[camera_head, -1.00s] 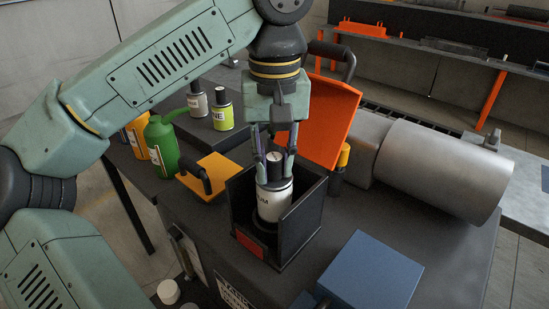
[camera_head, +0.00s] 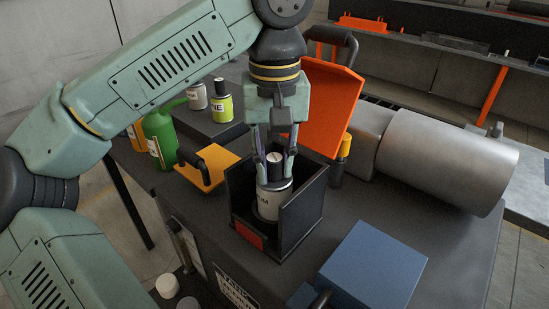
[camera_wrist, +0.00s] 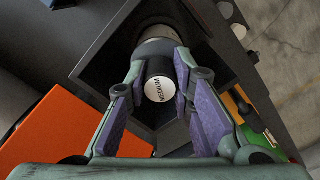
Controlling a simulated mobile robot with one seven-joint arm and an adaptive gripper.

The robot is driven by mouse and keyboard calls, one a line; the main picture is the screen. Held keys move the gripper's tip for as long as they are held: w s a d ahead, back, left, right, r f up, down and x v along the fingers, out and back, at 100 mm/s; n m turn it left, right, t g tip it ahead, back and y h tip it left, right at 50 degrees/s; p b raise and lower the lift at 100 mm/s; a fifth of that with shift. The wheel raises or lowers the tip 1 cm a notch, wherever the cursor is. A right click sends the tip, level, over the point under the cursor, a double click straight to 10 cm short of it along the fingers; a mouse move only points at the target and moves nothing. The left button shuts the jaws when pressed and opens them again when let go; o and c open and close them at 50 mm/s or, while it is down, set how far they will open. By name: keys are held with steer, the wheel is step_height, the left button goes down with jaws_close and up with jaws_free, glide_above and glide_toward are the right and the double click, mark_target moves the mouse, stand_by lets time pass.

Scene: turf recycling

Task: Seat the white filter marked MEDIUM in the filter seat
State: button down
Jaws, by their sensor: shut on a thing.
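The white filter marked MEDIUM (camera_head: 272,201) has a black top and stands upright inside the dark open-fronted box of the filter seat (camera_head: 304,209). My gripper (camera_head: 274,160) points down over it and is shut on its black top. In the wrist view, the filter's round white cap (camera_wrist: 159,90) reads MEDIUM and lies between the purple finger pads of my gripper (camera_wrist: 160,88). The filter's lower end and the seat's floor are mostly hidden, so I cannot tell whether it touches the bottom.
The raised orange lid (camera_head: 327,95) stands behind the box. A blue box (camera_head: 373,268) is at front right, a silver cylinder (camera_head: 440,160) at right. A yellow flap with a black handle (camera_head: 218,172), a green can (camera_head: 160,138) and a lime filter (camera_head: 220,106) are at left.

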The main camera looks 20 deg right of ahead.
steer(key=shift+f+b, duration=1.05)
steer(key=shift+f, duration=0.45)
steer(key=c, duration=1.3)
jaws_free()
step_height(320, 180, up, 8)
steer(key=shift+f, duration=0.2)
